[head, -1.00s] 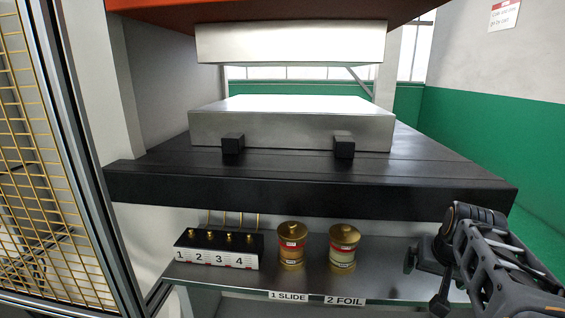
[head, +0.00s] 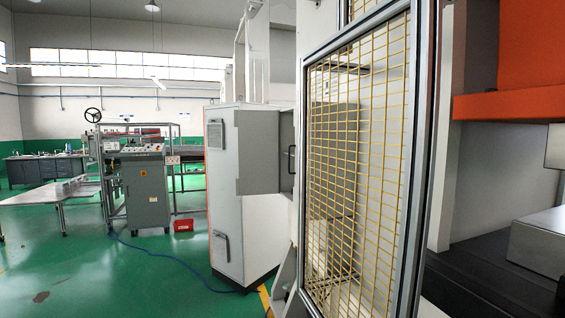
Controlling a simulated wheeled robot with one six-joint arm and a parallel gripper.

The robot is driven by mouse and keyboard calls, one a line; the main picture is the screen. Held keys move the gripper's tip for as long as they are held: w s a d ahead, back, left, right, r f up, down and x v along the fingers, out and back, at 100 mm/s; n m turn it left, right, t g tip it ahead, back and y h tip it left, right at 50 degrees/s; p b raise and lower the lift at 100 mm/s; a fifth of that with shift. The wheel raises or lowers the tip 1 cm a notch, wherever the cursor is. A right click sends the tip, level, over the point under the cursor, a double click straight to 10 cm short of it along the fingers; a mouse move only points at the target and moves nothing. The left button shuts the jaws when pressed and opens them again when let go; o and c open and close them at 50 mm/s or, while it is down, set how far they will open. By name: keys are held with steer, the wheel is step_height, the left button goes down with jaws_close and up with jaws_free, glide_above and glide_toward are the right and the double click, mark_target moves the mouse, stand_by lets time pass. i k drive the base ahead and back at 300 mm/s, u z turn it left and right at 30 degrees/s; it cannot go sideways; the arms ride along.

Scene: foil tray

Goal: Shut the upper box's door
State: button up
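A grey upper box (head: 258,152) shows left of centre, on a tall white cabinet (head: 228,240). A darker grey panel with a black handle (head: 291,158) stands at the box's right side, partly hidden by the white post and mesh guard in front of it. From this angle I cannot tell how far the box's door stands open. My gripper is not in view.
A yellow mesh guard (head: 360,160) in a metal frame stands close in front. The press's black bed (head: 470,285) and orange head (head: 510,100) are at the right. A blue hose (head: 165,254) lies across open green floor. A grey control desk (head: 146,190) stands further left.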

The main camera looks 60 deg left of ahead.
mark_target(258, 129)
steer(key=u, duration=3)
steer(key=i, duration=5.55)
steer(key=z, duration=3.3)
